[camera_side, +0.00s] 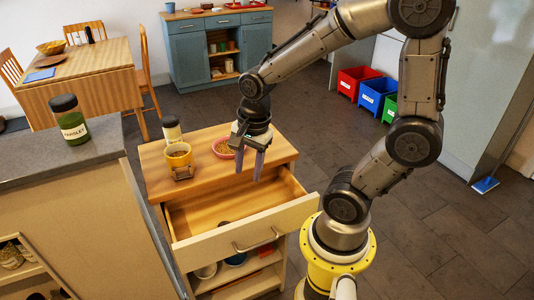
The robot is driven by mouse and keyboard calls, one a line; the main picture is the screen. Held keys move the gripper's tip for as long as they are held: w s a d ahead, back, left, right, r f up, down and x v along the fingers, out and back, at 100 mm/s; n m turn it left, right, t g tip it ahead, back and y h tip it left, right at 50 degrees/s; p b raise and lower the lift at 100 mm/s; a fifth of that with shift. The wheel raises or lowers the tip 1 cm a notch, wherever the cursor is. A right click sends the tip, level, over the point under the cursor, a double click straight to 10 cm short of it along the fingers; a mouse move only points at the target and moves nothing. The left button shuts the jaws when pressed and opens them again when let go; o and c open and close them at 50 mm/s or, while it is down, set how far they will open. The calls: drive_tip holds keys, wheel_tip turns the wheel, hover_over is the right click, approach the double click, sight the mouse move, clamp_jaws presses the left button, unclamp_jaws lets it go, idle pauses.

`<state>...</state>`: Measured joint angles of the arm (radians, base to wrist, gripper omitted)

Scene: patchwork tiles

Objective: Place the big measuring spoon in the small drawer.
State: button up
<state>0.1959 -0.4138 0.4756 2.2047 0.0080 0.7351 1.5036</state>
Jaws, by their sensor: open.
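The small drawer (225,218) is pulled open at the front of the wooden cabinet, and its visible inside looks empty. My gripper (249,168) points down with its two fingers apart and nothing between them. In the picture it overlaps the back of the drawer opening, just right of a pink bowl (222,149). A yellow cup-like container (178,155) with a metallic piece (182,173) at its front stands on the cabinet top to the left. I cannot tell for sure which thing is the big measuring spoon.
A white-labelled jar (172,128) stands behind the yellow container. A parsley jar (69,119) stands on the grey counter (25,153) at the left. Red, blue and green bins (372,95) stand at the back right.

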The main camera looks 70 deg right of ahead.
drive_tip(key=s+a+r+n+t, duration=0.2)
drive_tip(key=r+n, duration=0.3)
drive_tip(key=n, duration=0.4)
drive_tip(key=s+a+r+n+t, duration=0.2)
drive_tip(key=s+r+n, duration=0.3)
drive_tip(key=n, duration=0.5)
drive_tip(key=shift+a+n, duration=0.25)
drive_tip(key=shift+n, duration=0.05)
drive_tip(key=shift+r, duration=0.15)
drive_tip(key=shift+c, duration=0.3)
